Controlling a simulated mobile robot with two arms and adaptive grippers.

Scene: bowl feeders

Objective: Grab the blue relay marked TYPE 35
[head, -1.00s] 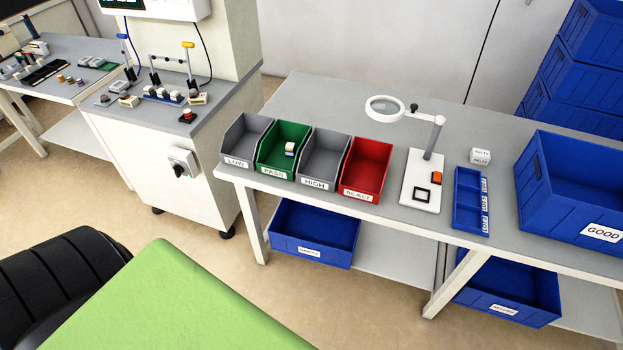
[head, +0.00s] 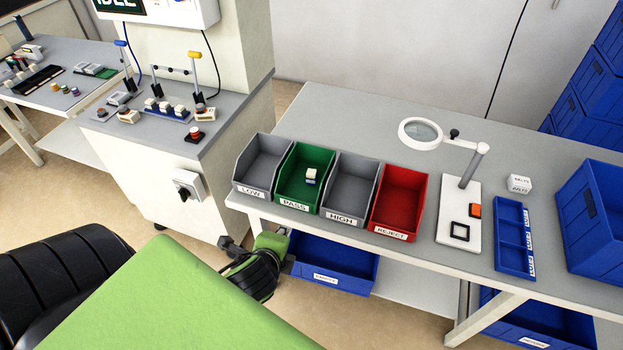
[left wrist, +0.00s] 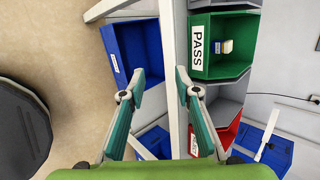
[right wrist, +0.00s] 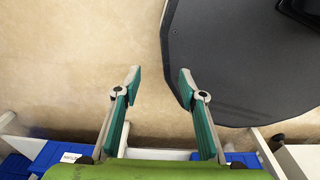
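A small pale block (head: 311,174) with a darker part at its base lies in the green PASS bin (head: 292,205). It also shows in the left wrist view (left wrist: 228,46), with a small blue part beside it. Its marking is too small to read, and I cannot make out a relay marked TYPE 35. My left gripper (left wrist: 160,84) is open and empty. In the head view it is low, in front of the table's front edge, below and apart from the PASS bin. My right gripper (right wrist: 160,80) is open and empty above the floor, outside the head view.
Grey LOW (head: 252,190) and HIGH (head: 338,217) bins flank PASS; the red REJECT bin (head: 391,233) is right of HIGH. A magnifier lamp (head: 460,205) and blue tray (head: 513,262) stand further right. A blue crate (head: 335,281) sits under the table near my left gripper.

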